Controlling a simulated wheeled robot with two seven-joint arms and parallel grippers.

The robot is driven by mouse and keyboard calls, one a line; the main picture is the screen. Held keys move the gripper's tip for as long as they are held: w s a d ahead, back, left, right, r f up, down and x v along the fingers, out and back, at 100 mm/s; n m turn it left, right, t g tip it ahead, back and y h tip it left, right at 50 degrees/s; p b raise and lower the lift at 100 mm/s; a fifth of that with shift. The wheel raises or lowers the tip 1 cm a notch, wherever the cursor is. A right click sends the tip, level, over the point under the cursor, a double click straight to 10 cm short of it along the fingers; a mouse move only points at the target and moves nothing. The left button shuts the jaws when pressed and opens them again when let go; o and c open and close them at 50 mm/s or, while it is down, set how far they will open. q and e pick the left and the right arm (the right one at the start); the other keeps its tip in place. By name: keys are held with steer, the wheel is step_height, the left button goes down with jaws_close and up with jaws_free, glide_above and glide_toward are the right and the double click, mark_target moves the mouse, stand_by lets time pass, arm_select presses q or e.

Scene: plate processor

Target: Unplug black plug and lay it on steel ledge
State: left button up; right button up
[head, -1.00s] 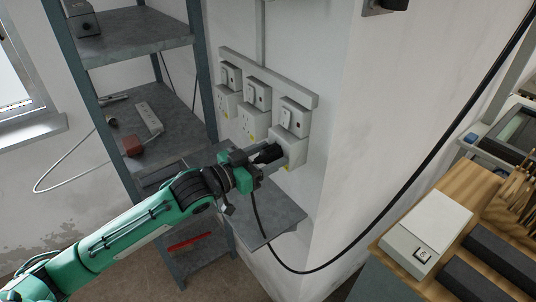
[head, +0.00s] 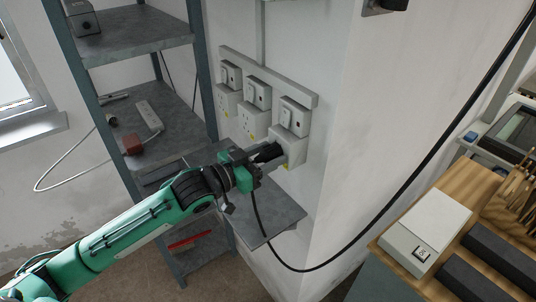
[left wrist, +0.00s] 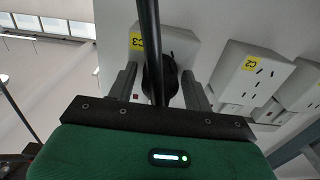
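The black plug (head: 267,153) sits in the rightmost wall socket (head: 291,148), whose yellow label reads C3 in the left wrist view (left wrist: 137,41). Its black cable hangs down and loops to the right. My left gripper (head: 257,160) is at the plug, facing the wall. In the left wrist view the fingers (left wrist: 160,88) stand on both sides of the plug (left wrist: 162,75), with a narrow gap showing, so the gripper looks open around it. The grey steel ledge (head: 275,216) is below the sockets, bare where it shows and partly behind my arm. My right gripper is not in view.
Two more sockets (head: 253,122) are to the left on the same wall strip. A wooden bench (head: 437,262) is at the right.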

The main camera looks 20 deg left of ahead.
mark_target(257, 160)
arm_select(q)
jaws_close()
steer(key=shift+v, duration=1.45)
steer(key=shift+p+v, duration=0.35)
steer(key=shift+v, duration=1.2)
